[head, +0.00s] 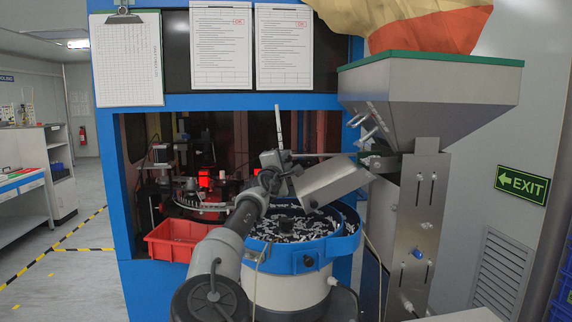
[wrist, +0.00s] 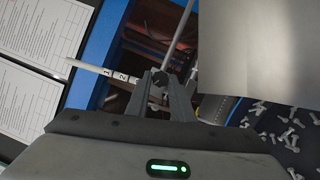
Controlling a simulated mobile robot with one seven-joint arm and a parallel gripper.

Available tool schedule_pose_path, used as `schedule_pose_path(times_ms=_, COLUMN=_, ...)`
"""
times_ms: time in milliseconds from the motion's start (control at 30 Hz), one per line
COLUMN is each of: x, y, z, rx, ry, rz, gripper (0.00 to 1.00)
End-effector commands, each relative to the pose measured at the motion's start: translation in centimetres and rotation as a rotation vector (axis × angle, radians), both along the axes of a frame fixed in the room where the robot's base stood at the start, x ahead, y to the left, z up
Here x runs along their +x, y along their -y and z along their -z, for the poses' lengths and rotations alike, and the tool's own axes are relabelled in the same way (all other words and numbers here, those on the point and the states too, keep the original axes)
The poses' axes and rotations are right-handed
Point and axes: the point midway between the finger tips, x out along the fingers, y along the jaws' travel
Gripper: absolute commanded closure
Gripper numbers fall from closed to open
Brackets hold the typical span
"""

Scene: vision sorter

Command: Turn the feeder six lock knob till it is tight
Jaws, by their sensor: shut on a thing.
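A white rod with black number marks (wrist: 112,75) runs up to the knob from the left. The white rod (head: 278,122) stands upright there, and the knob is too small or hidden to make out. No feeder number can be read.
A steel hopper (head: 430,85) on a metal column (head: 420,225) stands right of the bowl, with a thin bar reaching toward my gripper. A red bin (head: 178,241) is to the left. The blue machine frame (head: 135,230) surrounds the opening behind. Small pale parts (wrist: 290,128) lie in the bowl.

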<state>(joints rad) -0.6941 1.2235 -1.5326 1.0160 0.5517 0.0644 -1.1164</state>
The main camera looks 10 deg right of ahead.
Motion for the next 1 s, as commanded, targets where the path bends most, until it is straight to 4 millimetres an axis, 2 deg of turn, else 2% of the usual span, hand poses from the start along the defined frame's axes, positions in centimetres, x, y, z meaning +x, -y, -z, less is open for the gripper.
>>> schedule_pose_path(times_ms=1000, x=0.0, y=0.4, z=-1.5, rx=0.973, ry=0.001, rz=0.000, gripper=1.00)
